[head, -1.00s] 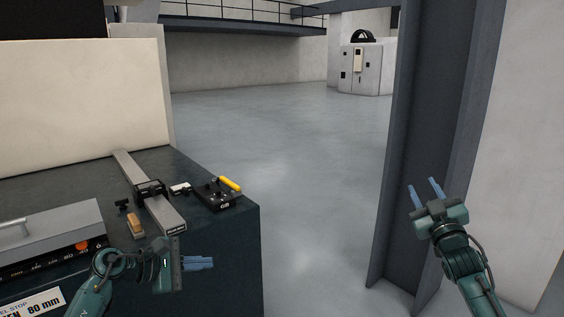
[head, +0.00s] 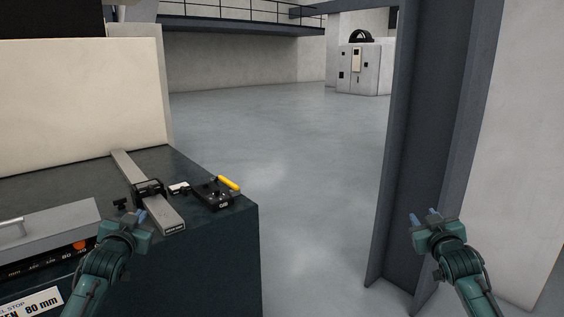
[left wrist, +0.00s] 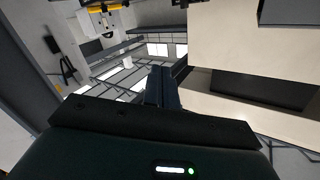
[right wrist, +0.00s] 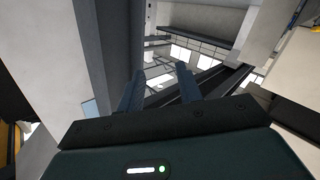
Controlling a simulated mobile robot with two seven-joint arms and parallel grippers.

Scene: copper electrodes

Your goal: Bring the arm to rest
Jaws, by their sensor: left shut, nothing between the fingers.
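My left gripper (head: 140,217) is in front of the dark bench at the left of the head view. Its blue fingers are together and hold nothing; they also show together in the left wrist view (left wrist: 162,88). My right gripper (head: 423,214) is at the right, in front of the dark steel column. Its two fingers stand apart with nothing between them, as the right wrist view also shows (right wrist: 160,90). Both forearms rise from the bottom edge, and both grippers point forward, away from the camera.
The dark bench (head: 215,255) carries a flat metal rail (head: 165,222), a black box with a yellow handle (head: 215,194) and a grey unit with a scale (head: 45,235). A steel column (head: 420,130) stands near my right arm. Open floor (head: 310,180) lies between.

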